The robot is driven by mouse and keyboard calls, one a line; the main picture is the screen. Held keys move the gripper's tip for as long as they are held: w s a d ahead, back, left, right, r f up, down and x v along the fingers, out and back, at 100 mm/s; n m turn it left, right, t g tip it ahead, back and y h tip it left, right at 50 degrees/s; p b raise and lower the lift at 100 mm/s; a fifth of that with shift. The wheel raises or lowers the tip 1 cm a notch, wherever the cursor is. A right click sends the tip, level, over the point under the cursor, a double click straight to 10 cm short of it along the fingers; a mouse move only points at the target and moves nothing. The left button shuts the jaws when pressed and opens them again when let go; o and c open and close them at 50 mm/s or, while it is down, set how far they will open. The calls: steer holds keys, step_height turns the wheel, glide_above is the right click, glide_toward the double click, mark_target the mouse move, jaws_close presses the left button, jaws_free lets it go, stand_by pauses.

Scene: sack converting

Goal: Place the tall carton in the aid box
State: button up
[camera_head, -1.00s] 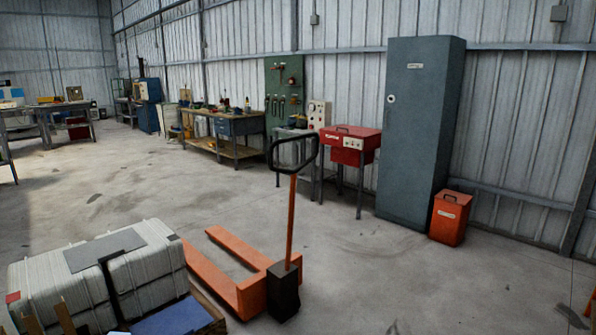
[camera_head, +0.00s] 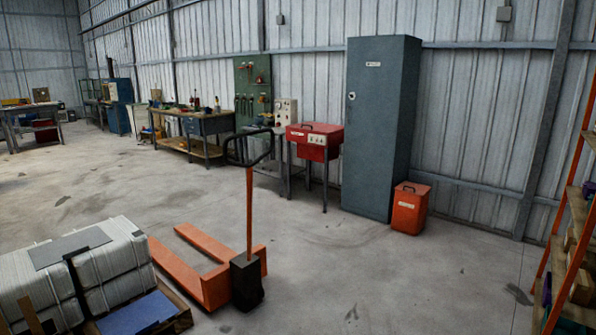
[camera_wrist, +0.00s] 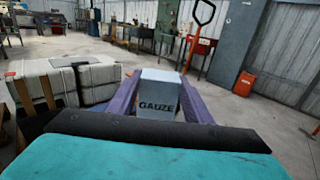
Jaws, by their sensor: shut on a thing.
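My gripper (camera_wrist: 158,100) is shut on a pale grey-white carton (camera_wrist: 160,84) with the word GAUZE on the face toward the wrist camera. The carton is between the two purple fingers in the wrist view. Its lower part is hidden, so I cannot tell its full height. Neither the gripper nor the carton shows in the head view. I cannot tell for sure which container is the aid box.
An orange pallet truck (camera_head: 213,289) stands on the floor beside grey cases (camera_head: 107,277). Behind are a red case on legs (camera_head: 318,153), a tall grey cabinet (camera_head: 382,130) and an orange bin (camera_head: 409,209). An orange-framed rack (camera_head: 553,262) stands at right. Middle floor is clear.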

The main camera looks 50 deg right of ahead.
steer(key=shift+s+d, duration=0.15)
steer(key=shift+d, duration=0.2)
steer(key=shift+d, duration=0.15)
